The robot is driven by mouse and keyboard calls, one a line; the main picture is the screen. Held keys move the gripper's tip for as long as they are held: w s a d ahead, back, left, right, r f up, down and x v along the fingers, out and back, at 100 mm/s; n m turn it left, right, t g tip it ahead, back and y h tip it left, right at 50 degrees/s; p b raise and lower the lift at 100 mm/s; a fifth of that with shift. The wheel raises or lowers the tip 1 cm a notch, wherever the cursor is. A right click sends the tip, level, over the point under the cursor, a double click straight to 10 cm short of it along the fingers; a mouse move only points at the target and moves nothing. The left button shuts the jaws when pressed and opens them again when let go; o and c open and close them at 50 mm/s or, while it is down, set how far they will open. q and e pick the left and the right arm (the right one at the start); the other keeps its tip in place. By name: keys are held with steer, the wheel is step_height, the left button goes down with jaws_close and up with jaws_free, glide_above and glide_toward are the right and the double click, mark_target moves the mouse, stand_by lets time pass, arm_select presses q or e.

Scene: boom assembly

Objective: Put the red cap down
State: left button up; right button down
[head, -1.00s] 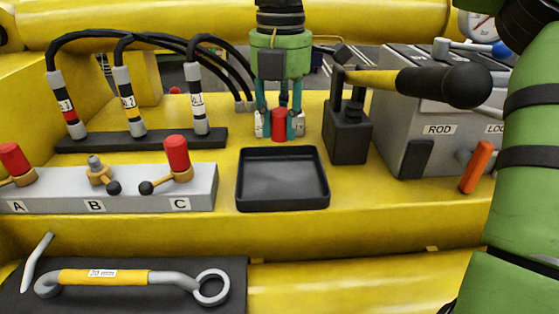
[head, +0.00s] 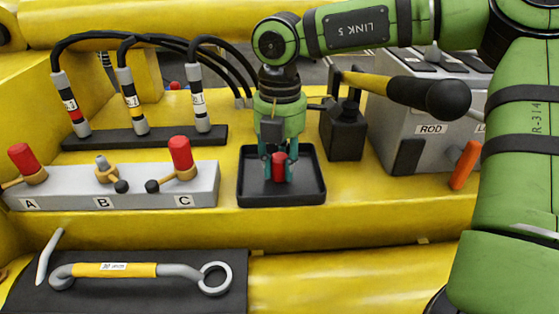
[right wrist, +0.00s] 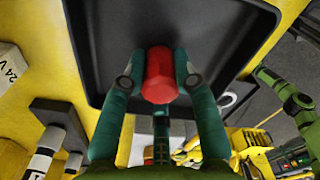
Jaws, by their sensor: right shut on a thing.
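The red cap (head: 279,167) is held between the fingers of my right gripper (head: 278,172), over the black tray (head: 242,192). In the right wrist view the red cap (right wrist: 158,76) sits between the teal fingertips (right wrist: 157,84), with the dark tray (right wrist: 215,28) behind it. My right gripper is shut on the cap and points down inside the tray's outline. I cannot tell whether the cap touches the tray floor. My left gripper is not in view.
A grey manifold (head: 140,192) labelled A, B and C stands left of the tray, with red caps at A and C and a bare fitting at B. A black hand-pump block (head: 345,135) stands close right of the tray. Hoses (head: 225,70) arch behind.

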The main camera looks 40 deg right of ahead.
mark_target(280, 156)
steer(key=c, duration=1)
jaws_free()
steer(key=shift+o, duration=0.2)
steer(key=shift+r+p, duration=0.2)
steer(key=shift+p, duration=0.15)
steer(key=shift+w+r+b, duration=0.1)
steer(key=shift+r+b, duration=0.15)
steer(key=shift+b, duration=0.1)
step_height(280, 156, up, 10)
steer(key=shift+f+b, duration=0.1)
steer(key=shift+b, duration=1.15)
steer(key=shift+r, duration=0.75)
